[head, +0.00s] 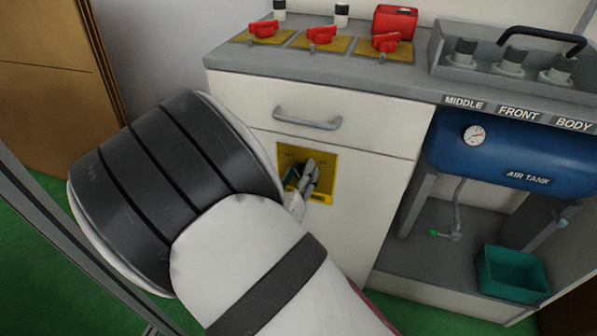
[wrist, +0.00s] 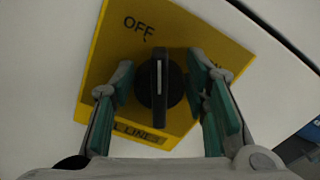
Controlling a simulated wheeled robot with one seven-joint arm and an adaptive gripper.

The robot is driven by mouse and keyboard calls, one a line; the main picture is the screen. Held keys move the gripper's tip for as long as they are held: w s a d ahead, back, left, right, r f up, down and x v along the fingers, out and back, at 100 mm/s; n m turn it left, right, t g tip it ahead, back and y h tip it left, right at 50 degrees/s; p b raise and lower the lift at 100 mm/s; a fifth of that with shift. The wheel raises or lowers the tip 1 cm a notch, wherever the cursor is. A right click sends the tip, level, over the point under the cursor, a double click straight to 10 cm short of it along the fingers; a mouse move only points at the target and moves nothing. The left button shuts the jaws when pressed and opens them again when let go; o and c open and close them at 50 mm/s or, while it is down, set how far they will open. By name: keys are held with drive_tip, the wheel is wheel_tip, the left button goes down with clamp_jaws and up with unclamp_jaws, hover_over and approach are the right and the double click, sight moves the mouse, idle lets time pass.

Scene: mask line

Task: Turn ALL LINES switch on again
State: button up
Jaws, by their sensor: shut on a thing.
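The ALL LINES switch is a yellow plate with a black rotary knob (wrist: 160,97). The plate (head: 329,164) is on the white cabinet front, below the drawer; it also fills the middle of the wrist view (wrist: 113,50). "OFF" is printed at its upper left; a label at the right is mostly hidden by a finger. The knob's white line points straight up in the wrist view, closer to OFF than to the right label.
A grey drawer handle (head: 307,118) is just above the plate. Several red switches (head: 322,36) stand on the countertop. At the right are a blue air tank (head: 500,155) and a teal bin (head: 512,274). A brown panel (head: 45,80) is at the left.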

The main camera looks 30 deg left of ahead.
drive_tip(key=m, duration=0.3)
drive_tip(key=shift+d+m, duration=0.2)
drive_tip(key=shift+m, duration=0.2)
drive_tip(key=m, duration=0.3)
drive_tip(key=shift+d+m+b, duration=0.2)
drive_tip(key=shift+m+b, duration=0.1)
drive_tip(key=shift+b, duration=0.1)
drive_tip(key=m+b, duration=0.2)
drive_tip(key=m, duration=0.1)
drive_tip(key=shift+w+d+f+m, duration=0.1)
drive_tip(key=shift+d+f+m, duration=0.1)
drive_tip(key=shift+m, duration=0.1)
drive_tip(key=shift+d+m+b, duration=0.1)
drive_tip(key=shift+m+b, duration=0.95)
drive_tip(key=shift+m, duration=0.55)
drive_tip(key=o, duration=1.1)
drive_tip(key=v, duration=1.2)
drive_tip(key=shift+d, duration=0.15)
